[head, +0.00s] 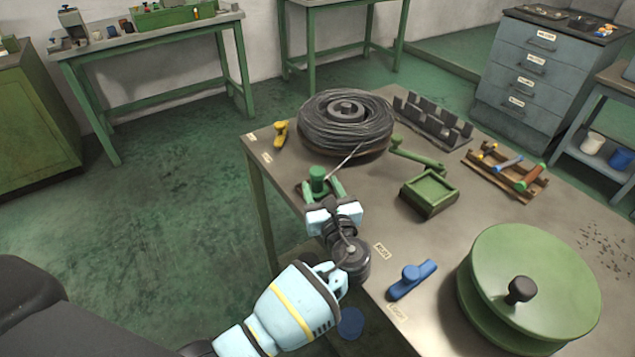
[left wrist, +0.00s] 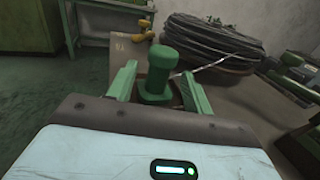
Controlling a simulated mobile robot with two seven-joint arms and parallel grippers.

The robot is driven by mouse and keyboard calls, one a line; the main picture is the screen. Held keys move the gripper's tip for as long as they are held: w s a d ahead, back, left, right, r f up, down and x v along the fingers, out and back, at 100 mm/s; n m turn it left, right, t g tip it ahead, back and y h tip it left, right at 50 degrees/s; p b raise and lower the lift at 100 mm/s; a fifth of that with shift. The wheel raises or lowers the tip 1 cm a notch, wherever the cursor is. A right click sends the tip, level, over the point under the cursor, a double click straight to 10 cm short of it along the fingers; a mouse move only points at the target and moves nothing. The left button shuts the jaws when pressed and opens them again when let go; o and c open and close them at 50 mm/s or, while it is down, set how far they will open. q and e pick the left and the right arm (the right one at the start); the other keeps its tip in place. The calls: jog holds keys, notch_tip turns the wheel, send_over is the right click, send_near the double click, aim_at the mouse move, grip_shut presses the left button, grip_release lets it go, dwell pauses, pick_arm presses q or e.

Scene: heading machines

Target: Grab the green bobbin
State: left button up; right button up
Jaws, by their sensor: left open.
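The green bobbin (head: 318,180) stands upright near the left edge of the table, and it also shows in the left wrist view (left wrist: 159,75). My left gripper (head: 323,187) is open at the bobbin, with its two green fingers on either side of it. In the left wrist view the fingers (left wrist: 159,84) show to the left and right of the bobbin, with a gap visible on each side. The bobbin's foot is partly hidden. My right gripper is not in view.
Behind the bobbin lies a coil of dark wire (head: 346,122), with a thin strand running toward the bobbin. A yellow tool (head: 280,134), a green tray (head: 429,193), a blue tool (head: 411,279) and a large green drum (head: 530,285) are on the table (head: 385,215).

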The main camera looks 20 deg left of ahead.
aim_at(318, 173)
pick_arm(q)
jog(key=shift+x, duration=1.8)
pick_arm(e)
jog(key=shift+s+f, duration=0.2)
pick_arm(q)
jog(key=c, duration=0.9)
jog(key=shift+c, duration=0.2)
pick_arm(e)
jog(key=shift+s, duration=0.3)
pick_arm(q)
jog(key=shift+r, duration=0.1)
jog(key=shift+r, duration=0.55)
jog(key=shift+s+d+r+p, duration=0.1)
jog(key=shift+s+r+p, duration=0.1)
jog(key=shift+r, duration=0.4)
jog(key=shift+s+d+r+p, duration=0.15)
jog(key=shift+s+r, duration=0.1)
jog(key=shift+r, duration=0.35)
jog(key=s+a+r+v, duration=0.1)
jog(key=a+v, duration=0.1)
jog(key=v, duration=1.2)
jog(key=shift+s+a+r+p, duration=0.2)
jog(key=shift+s+p, duration=0.25)
jog(key=shift+s, duration=0.2)
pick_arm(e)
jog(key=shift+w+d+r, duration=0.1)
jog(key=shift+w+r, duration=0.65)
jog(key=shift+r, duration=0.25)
